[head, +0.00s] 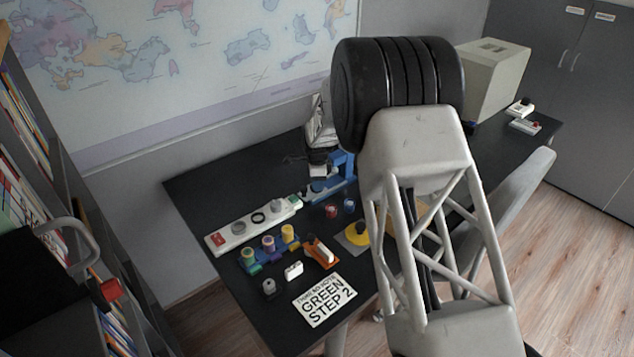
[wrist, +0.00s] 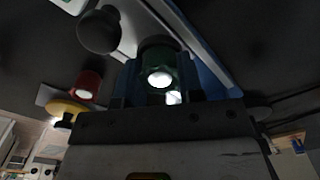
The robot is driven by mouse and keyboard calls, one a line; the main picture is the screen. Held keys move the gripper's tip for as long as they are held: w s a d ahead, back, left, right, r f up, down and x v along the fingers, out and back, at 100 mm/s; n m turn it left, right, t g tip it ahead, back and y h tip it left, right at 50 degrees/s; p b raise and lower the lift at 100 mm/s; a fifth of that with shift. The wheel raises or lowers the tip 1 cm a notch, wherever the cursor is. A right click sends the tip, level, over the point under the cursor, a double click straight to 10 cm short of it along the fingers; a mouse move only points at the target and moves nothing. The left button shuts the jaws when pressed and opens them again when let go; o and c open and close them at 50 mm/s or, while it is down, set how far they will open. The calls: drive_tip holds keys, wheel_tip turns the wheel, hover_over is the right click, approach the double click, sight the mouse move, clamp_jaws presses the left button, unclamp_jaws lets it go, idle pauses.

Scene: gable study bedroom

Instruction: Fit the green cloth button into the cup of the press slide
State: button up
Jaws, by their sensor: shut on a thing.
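The green cloth button (wrist: 160,70), with a pale shiny centre, is in my gripper (wrist: 163,90) in the wrist view. My gripper is shut on it. In the head view my own arm hides the gripper, and I cannot make out the green button there. A blue press (head: 343,165) stands near the back middle of the desk, partly hidden by my arm. A blue part (wrist: 205,65) shows just behind the green button in the wrist view. I cannot make out the cup of the slide, or whether the button touches anything.
Red (head: 331,211) and blue (head: 350,205) buttons stand on the desk near a yellow disc (head: 356,235). A long white strip (head: 245,228) with round parts lies left, with spools (head: 268,243) in front. A sign (head: 324,300) reads "GREEN STEP 2". The desk's back left is clear.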

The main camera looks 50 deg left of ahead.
drive_tip(key=shift+s+d+f, duration=0.1)
drive_tip(key=shift+s+f, duration=0.1)
drive_tip(key=shift+f, duration=0.5)
drive_tip(key=o, duration=0.8)
drive_tip(key=shift+f, duration=0.25)
drive_tip(key=shift+o, duration=0.5)
drive_tip(key=shift+s+d+f, duration=0.15)
drive_tip(key=shift+d+f, duration=0.05)
drive_tip(key=shift+r, duration=0.65)
drive_tip(key=shift+c, duration=0.3)
drive_tip(key=shift+o, duration=0.3)
wheel_tip(320, 180, up, 13)
drive_tip(key=shift+w+a, duration=0.25)
drive_tip(key=shift+a, duration=0.05)
drive_tip(key=shift+r, duration=0.1)
drive_tip(key=shift+w+d+r, duration=0.1)
